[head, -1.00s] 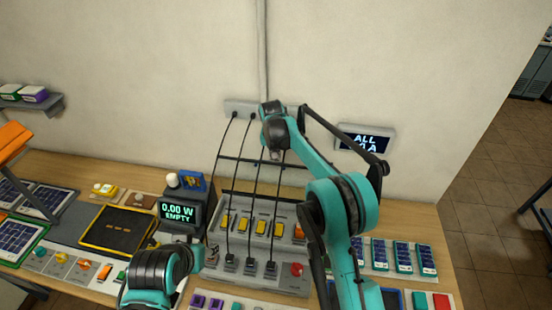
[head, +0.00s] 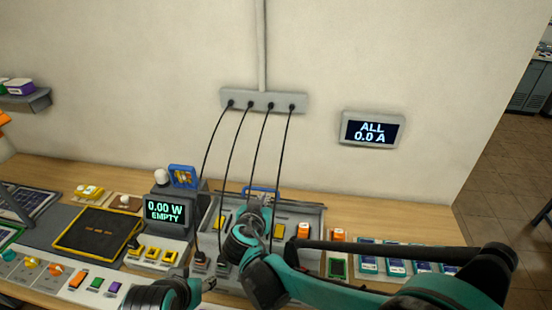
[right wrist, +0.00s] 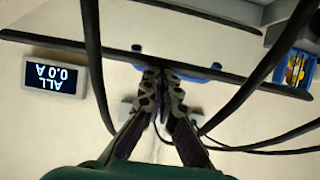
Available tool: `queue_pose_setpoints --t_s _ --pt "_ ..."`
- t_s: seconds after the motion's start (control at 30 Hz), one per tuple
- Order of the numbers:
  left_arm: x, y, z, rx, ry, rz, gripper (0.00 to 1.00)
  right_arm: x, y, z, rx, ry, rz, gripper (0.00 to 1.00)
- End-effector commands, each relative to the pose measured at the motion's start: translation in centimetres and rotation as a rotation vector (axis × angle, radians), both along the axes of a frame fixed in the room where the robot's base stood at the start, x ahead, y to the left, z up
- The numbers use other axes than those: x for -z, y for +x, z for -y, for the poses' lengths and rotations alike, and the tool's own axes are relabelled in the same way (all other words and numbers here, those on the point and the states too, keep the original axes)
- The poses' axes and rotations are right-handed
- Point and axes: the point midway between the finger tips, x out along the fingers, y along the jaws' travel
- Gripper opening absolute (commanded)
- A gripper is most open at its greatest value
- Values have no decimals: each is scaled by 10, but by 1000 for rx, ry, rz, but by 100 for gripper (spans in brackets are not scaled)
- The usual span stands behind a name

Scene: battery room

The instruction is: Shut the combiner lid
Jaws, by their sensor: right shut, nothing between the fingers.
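The combiner (head: 317,224) is the grey box on the bench, with yellow switches inside. Its lid stands raised; its dark edge (right wrist: 70,45) crosses the right wrist view. A blue handle (head: 262,190) sits on the lid and also shows behind my fingertips in the wrist view (right wrist: 195,73). My right gripper (right wrist: 161,76) is shut with nothing between its fingers, its tips at the lid edge beside the handle; I cannot tell whether they touch. In the head view my right arm hides part of the combiner. My left gripper (head: 208,284) is low, before the combiner; its jaws are unclear.
Several black cables hang from the wall strip (head: 262,100) down to the combiner, passing close to my right gripper. A meter (head: 165,210) reading "0.00 W EMPTY" stands left of the combiner. A wall display (head: 371,131) reads "ALL 0.0 A". Small modules (head: 368,257) lie at right.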

Motion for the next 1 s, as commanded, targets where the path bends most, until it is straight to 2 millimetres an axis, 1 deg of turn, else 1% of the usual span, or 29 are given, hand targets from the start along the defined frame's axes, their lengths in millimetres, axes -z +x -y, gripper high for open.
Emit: queue_pose_setpoints --t_s 0.03,0.1,0.23,0.4,0.5,0.7,0.8,1.0 --pt "24 0 0 0 0 0 49 21 -8 -3 -4 -9 44 0" --pt "41 0 0 0 0 0 49 32 -18 -5 -4 -22 109 0" --pt "70 0 0 0 0 0 49 53 -32 -8 -4 -45 228 0" --pt "98 0 0 0 0 0 49 77 -46 -10 -1 -45 229 0" --pt "110 0 0 0 0 0 49 91 -52 -10 1 -45 228 0" --pt "128 0 0 0 0 0 49 112 -58 -12 1 -45 228 0" --pt "133 0 0 0 0 0 49 118 -60 -12 2 -45 227 0" --pt "139 0 0 0 0 0 49 125 -61 -12 3 -46 226 0"
